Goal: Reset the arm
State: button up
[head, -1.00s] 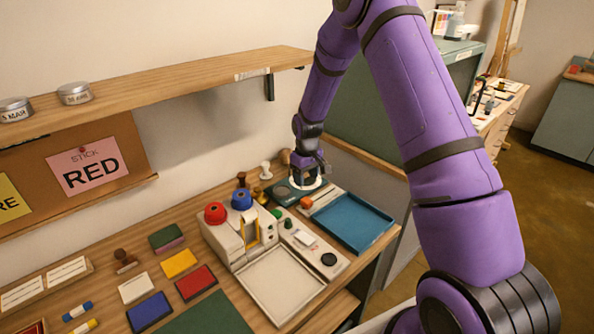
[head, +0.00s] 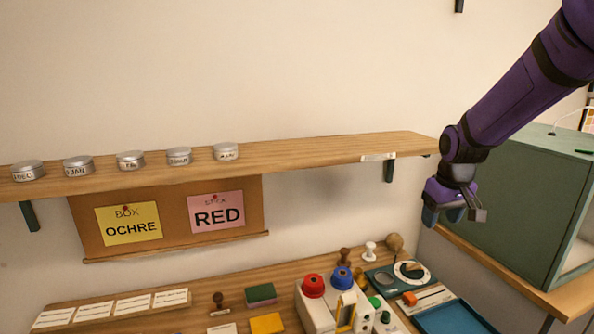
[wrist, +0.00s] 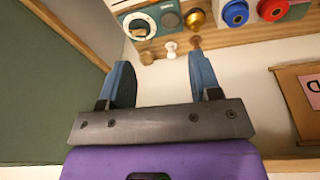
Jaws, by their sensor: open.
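My purple arm comes in from the upper right of the head view. My gripper (head: 455,214) hangs in the air to the right of the shelf's end, above the right part of the table. In the wrist view my gripper (wrist: 162,82) shows two blue fingers spread apart with nothing between them. The table's wooden top (head: 190,320) lies below and is seen beyond the fingers in the wrist view.
A wooden shelf (head: 330,150) with several tins runs along the wall. A green cabinet (head: 520,205) stands right of my gripper. Below are a dispenser with red (head: 313,286) and blue knobs (head: 342,280), stamps and a blue tray (head: 455,318).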

jog(key=s+a+r+m+t, duration=0.1)
jog(key=s+r+t, duration=0.1)
jog(key=s+r, duration=0.95)
jog(key=s+a+r+m+t, duration=0.1)
jog(key=s, duration=1.6)
jog(key=shift+r, duration=0.25)
jog(key=shift+w+a, duration=0.1)
dwell(0.9)
